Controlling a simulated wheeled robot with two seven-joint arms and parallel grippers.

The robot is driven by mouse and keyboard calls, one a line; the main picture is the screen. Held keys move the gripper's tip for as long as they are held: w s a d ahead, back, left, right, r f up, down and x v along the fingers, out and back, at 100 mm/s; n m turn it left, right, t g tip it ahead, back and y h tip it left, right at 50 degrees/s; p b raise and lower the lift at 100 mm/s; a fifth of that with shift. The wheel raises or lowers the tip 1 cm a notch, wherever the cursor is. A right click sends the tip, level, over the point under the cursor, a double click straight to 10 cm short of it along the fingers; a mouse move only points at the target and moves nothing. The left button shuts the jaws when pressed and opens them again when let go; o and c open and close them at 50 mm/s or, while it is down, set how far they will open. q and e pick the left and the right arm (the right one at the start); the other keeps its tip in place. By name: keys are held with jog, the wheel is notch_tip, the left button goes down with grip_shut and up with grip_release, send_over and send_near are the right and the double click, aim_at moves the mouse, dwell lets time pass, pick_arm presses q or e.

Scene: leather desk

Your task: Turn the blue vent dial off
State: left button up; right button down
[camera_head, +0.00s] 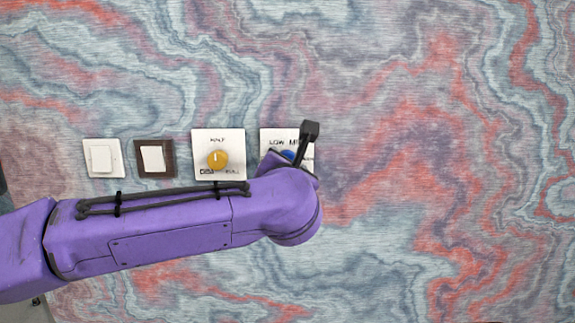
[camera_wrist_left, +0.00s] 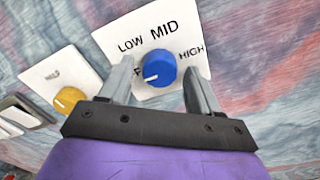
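The blue vent dial (camera_wrist_left: 160,68) sits on a white plate (camera_wrist_left: 196,42) marked LOW, MID and HIGH, with another label partly hidden at the left. Its white pointer line faces the lower left, toward that hidden label. In the head view the blue dial (camera_head: 289,155) is mostly covered by my purple left arm. My left gripper (camera_wrist_left: 160,85) is open, with one grey finger on each side of the dial. I cannot tell whether the fingers touch it. My right gripper is not in view.
A yellow dial (camera_head: 218,160) on a white plate is to the left. Farther left are a dark-framed switch (camera_head: 154,158) and a white switch (camera_head: 101,158). The marbled surface to the right (camera_head: 440,170) is clear.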

pick_arm(q)
jog(key=s+b, duration=0.2)
jog(key=s, duration=0.8)
jog(key=shift+s, duration=0.3)
